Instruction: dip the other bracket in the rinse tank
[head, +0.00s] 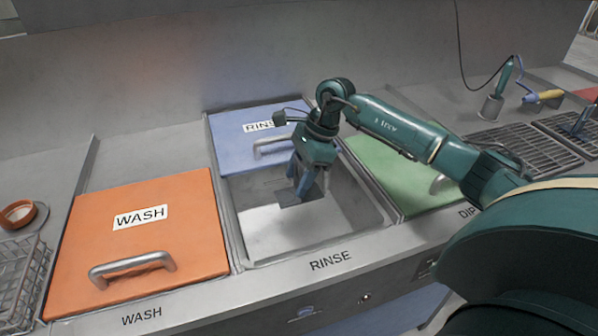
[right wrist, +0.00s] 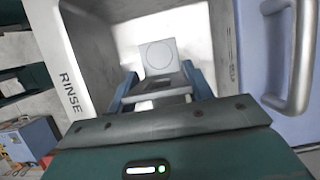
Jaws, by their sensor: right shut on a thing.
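The rinse tank (head: 345,232) stands open, with its blue lid (head: 232,150) pushed to the back. My right gripper (head: 304,190) points down into the opening, its blue fingers shut on a dark grey bracket (head: 290,198). In the right wrist view the bracket (right wrist: 163,88) sits between the fingers, over the tank's pale interior. A pale square with a circle (right wrist: 159,56) shows beyond it; I cannot tell whether it belongs to the bracket or the tank. I cannot tell how deep the bracket is or whether it touches liquid. My left gripper is out of view.
The orange WASH lid (head: 150,235) covers the tank on the left. A green lid (head: 395,177) covers the tank on the right, under my right arm. A wire basket (head: 20,275) is at the far left; grates (head: 510,147) and a tool in a cup (head: 492,105) are at the right.

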